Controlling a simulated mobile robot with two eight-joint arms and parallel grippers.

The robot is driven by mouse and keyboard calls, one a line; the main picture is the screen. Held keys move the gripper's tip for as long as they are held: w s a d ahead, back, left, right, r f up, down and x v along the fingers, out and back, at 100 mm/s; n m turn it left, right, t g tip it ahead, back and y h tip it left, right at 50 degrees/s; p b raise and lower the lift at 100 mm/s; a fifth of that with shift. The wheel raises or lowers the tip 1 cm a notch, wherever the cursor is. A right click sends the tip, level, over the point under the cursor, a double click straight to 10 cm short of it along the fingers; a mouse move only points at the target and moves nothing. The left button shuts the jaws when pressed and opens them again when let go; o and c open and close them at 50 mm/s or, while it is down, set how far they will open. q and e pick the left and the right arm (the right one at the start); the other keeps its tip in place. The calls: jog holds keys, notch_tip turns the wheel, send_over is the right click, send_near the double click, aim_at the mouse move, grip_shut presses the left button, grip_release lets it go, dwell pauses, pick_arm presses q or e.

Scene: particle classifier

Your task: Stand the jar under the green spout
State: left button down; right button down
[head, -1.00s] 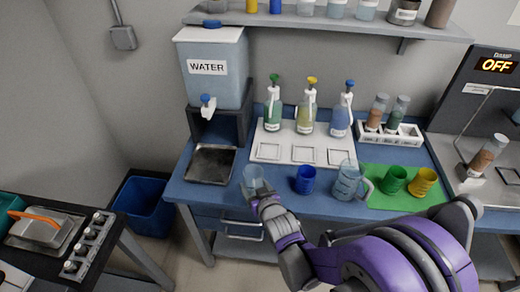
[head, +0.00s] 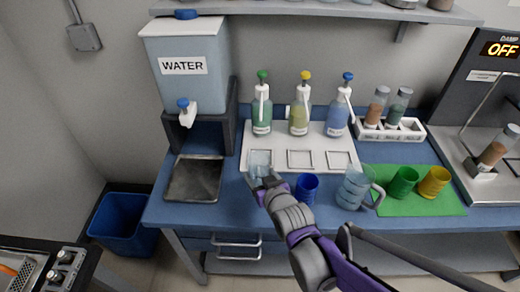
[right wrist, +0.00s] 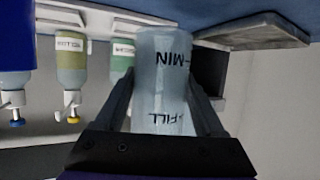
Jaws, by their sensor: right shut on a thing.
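My right gripper (head: 262,184) is shut on a clear jar (head: 260,162). The jar covers part of the first outlined square on the white tray (head: 283,162), in front of the green-topped bottle (head: 262,112). I cannot tell whether its base touches the tray. In the right wrist view the jar (right wrist: 162,75) is between the fingers (right wrist: 162,115), with MIN and FILL marks, and looks empty. That view is upside down, with the green bottle (right wrist: 122,58) beside the jar. My left gripper is not in view.
Yellow-topped (head: 300,115) and blue-topped (head: 339,115) bottles stand along the tray. A blue cup (head: 306,188) and a clear jug (head: 352,188) stand to the right of my gripper. Green (head: 404,182) and yellow (head: 434,182) cups are on a green mat (head: 395,205). A water dispenser (head: 187,75) stands left.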

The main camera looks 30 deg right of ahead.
jog(key=w+d, duration=0.2)
jog(key=w, duration=0.2)
jog(key=w+d, duration=0.3)
jog(key=w, duration=0.1)
jog(key=w+d, duration=0.2)
jog(key=w, duration=0.2)
jog(key=shift+w+d+f, duration=0.1)
jog(key=shift+w+d, duration=0.2)
jog(key=shift+f, duration=1.7)
jog(key=shift+b, duration=0.3)
